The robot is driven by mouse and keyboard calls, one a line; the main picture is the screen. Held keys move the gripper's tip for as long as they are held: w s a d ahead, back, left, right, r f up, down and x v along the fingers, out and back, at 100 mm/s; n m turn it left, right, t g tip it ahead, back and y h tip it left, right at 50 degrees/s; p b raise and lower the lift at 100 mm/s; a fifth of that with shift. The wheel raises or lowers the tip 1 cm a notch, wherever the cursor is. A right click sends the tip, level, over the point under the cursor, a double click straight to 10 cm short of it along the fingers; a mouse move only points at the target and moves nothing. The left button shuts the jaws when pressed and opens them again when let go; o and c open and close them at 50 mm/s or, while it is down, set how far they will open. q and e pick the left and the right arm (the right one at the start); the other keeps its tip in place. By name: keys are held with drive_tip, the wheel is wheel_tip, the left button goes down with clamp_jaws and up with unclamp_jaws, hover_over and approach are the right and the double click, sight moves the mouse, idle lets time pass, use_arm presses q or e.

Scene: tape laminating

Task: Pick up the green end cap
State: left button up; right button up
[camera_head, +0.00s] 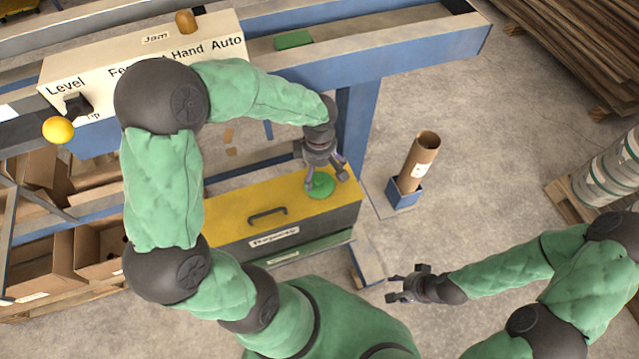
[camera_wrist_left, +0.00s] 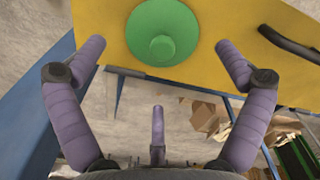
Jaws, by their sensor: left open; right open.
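The green end cap (camera_head: 320,185) is a round disc with a raised knob in its middle. It lies on the yellow lid (camera_head: 232,205) of a box, near the lid's right end. My left gripper (camera_head: 322,172) is right above the cap, open and empty. In the left wrist view the cap (camera_wrist_left: 162,32) lies ahead of and between the spread purple fingers (camera_wrist_left: 165,60), which appear apart from it. My right gripper (camera_head: 392,287) is open and empty over the floor at the lower middle.
A black handle (camera_head: 267,215) stands up from the yellow lid, left of the cap. A brown cardboard tube (camera_head: 418,162) stands in a blue holder (camera_head: 404,193) to the right. A blue machine frame (camera_head: 357,100) rises behind the box. The floor around my right gripper is clear.

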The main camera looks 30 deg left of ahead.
sight(317, 178)
use_arm(q)
drive_tip(key=f, duration=0.1)
drive_tip(key=f+b, duration=0.1)
drive_tip(key=f, duration=0.2)
drive_tip(key=shift+s+a+f, duration=0.15)
drive_tip(key=shift+s, duration=0.1)
drive_tip(key=shift+f+b, duration=0.3)
drive_tip(key=shift+f, duration=0.15)
drive_tip(key=c, duration=0.8)
drive_tip(key=shift+s, duration=0.1)
drive_tip(key=shift+c, duration=0.9)
